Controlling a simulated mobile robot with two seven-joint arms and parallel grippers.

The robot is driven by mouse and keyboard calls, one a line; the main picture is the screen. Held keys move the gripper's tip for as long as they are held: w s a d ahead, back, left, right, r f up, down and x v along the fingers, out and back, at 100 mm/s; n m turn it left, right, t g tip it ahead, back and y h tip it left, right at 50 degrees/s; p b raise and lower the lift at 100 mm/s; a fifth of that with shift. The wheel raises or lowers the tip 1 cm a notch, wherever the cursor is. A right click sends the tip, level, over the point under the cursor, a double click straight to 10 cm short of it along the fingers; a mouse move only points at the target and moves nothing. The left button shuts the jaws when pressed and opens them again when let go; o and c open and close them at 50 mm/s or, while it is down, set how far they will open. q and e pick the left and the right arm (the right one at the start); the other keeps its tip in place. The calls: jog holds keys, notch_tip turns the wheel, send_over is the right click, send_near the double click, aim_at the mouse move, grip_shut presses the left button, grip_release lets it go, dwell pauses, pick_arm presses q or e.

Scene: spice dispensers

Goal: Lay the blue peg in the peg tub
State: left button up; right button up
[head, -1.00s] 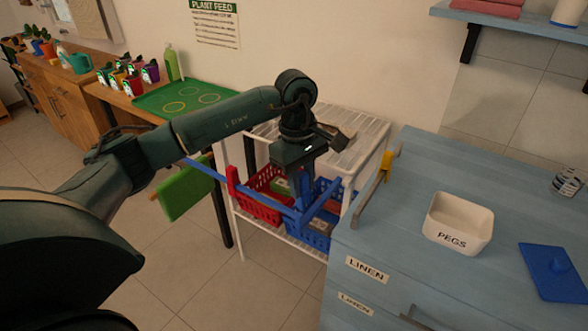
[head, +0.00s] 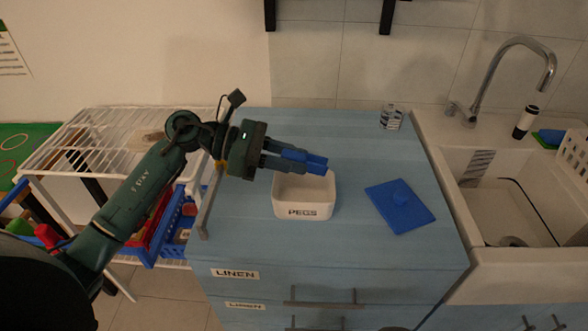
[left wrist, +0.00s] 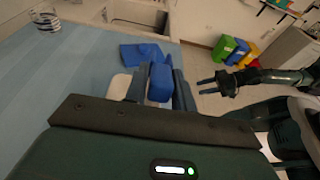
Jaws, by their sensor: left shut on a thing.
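My left gripper (head: 286,159) is shut on the blue peg (head: 314,164) and holds it above the back part of the peg tub, on its left to middle side. The peg points to the right, roughly level. The peg tub (head: 303,207) is a white open box marked PEGS on the blue cabinet top; the peg and fingers hide part of its back rim. In the left wrist view the peg (left wrist: 160,82) sits between the fingers, with a white bit of the tub (left wrist: 119,87) beside them. My right gripper (left wrist: 208,86) shows there with its fingers apart and empty.
A flat blue lid with a knob (head: 405,212) lies right of the tub. A striped cup (head: 391,118) stands at the back. A metal rail (head: 208,205) edges the cabinet's left side. A sink with a tap (head: 512,195) is at the right, a white wire rack (head: 95,140) at the left.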

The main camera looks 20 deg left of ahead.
pick_arm(q)
jog(key=shift+w+t, duration=0.3)
jog(key=shift+w, duration=0.15)
jog(key=shift+s+f+b, duration=0.15)
jog(key=shift+f+b, duration=0.2)
jog(key=shift+f, duration=0.3)
notch_tip(320, 180, down, 5)
jog(key=shift+r+b, duration=0.2)
jog(key=shift+b, duration=0.65)
pick_arm(e)
jog(key=shift+w+a+f+t, duration=0.2)
jog(key=shift+f+t, duration=0.1)
jog(key=shift+r, duration=0.1)
pick_arm(q)
jog(key=o, duration=0.8)
jog(key=shift+o, duration=0.2)
